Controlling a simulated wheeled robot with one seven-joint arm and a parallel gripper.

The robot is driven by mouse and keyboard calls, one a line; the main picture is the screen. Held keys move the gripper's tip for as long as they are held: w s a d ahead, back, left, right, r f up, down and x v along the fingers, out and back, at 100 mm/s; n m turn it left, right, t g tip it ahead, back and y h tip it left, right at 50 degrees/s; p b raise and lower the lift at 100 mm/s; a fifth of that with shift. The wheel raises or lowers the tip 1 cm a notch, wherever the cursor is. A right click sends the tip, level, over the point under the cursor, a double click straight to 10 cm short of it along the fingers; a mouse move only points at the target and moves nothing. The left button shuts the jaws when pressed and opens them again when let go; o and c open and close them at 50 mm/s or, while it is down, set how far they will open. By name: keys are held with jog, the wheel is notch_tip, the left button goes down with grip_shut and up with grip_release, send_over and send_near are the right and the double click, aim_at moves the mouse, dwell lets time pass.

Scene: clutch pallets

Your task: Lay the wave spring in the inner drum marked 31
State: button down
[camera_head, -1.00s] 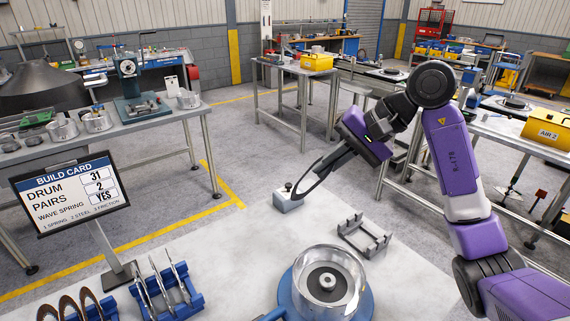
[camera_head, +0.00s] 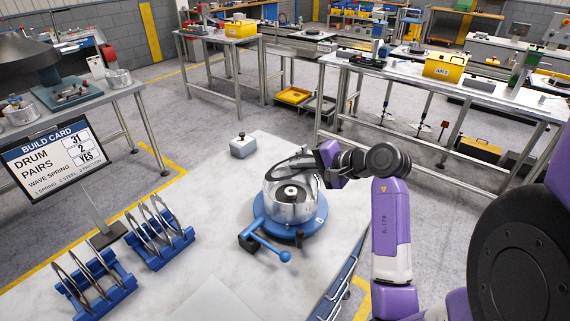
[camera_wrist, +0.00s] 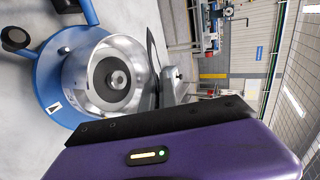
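The metal drum (camera_head: 288,208) stands open on a blue round base, and its central hub shows inside. The wrist view also shows the drum (camera_wrist: 125,62), its floor bare around the hub. No number is readable on it. My gripper (camera_head: 322,160) is above the drum's far right side and appears shut on the wave spring (camera_head: 283,164), a thin dark ring. The ring is tilted above the drum's far rim. In the wrist view the spring (camera_wrist: 152,60) shows nearly edge-on, beside the drum opening. The fingertips are hidden there.
The build card (camera_head: 55,158) reads drum 31, pairs 2, wave spring yes. Blue racks with upright rings stand at left (camera_head: 168,250). A grey knobbed block (camera_head: 242,150) sits behind the drum. A blue ball-ended lever (camera_head: 268,246) reaches out in front.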

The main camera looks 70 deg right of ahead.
aim_at(298, 198)
jog(key=shift+d+f+t, duration=0.15)
jog(key=shift+d+t, duration=0.05)
jog(key=shift+t, duration=0.5)
jog(key=shift+f+b, duration=0.85)
jog(key=shift+f, duration=0.7)
jog(key=shift+f+b, duration=2.3)
jog(key=shift+f, duration=0.05)
jog(key=c, duration=1.6)
grip_release()
